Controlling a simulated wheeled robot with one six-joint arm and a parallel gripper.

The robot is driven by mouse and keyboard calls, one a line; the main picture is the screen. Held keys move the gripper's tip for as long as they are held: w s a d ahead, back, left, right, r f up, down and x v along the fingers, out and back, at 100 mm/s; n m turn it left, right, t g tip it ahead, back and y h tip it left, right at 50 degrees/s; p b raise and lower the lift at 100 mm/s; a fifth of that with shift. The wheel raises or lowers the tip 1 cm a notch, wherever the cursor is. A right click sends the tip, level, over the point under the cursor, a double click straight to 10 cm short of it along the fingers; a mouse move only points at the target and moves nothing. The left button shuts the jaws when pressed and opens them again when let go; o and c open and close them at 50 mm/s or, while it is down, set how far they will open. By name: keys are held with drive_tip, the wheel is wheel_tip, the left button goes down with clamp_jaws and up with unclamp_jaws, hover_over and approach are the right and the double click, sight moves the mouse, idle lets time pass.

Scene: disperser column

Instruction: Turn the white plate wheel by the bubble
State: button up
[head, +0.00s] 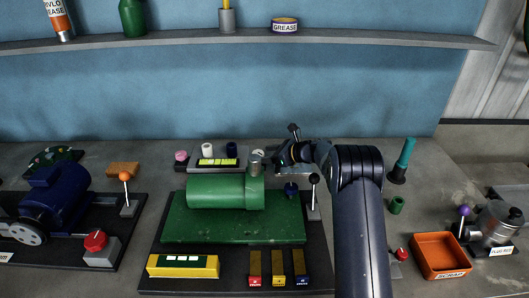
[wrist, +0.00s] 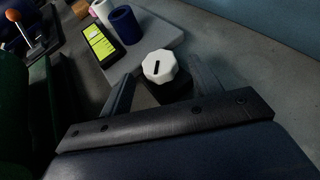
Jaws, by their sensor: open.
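The white plate wheel (wrist: 160,66) is an eight-sided knob with a dark slot on top, seen in the wrist view. It sits on a dark block at the edge of a light grey plate (wrist: 155,38). The level with the yellow-green bubble vial (wrist: 101,42) lies on that plate. My gripper (wrist: 160,82) is open and empty, one finger left of the wheel and one right. I cannot tell whether either finger touches it. In the head view my gripper (head: 288,158) is behind the green machine, right of the level (head: 217,162).
The green machine (head: 225,190) and an orange-knobbed lever (head: 125,176) are nearby. An orange scrap bin (head: 440,256) stands at right. A shelf (head: 350,41) runs above the bench.

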drive_tip(key=shift+x, duration=0.8)
drive_tip(key=shift+c, duration=0.3)
drive_tip(key=c, duration=0.9)
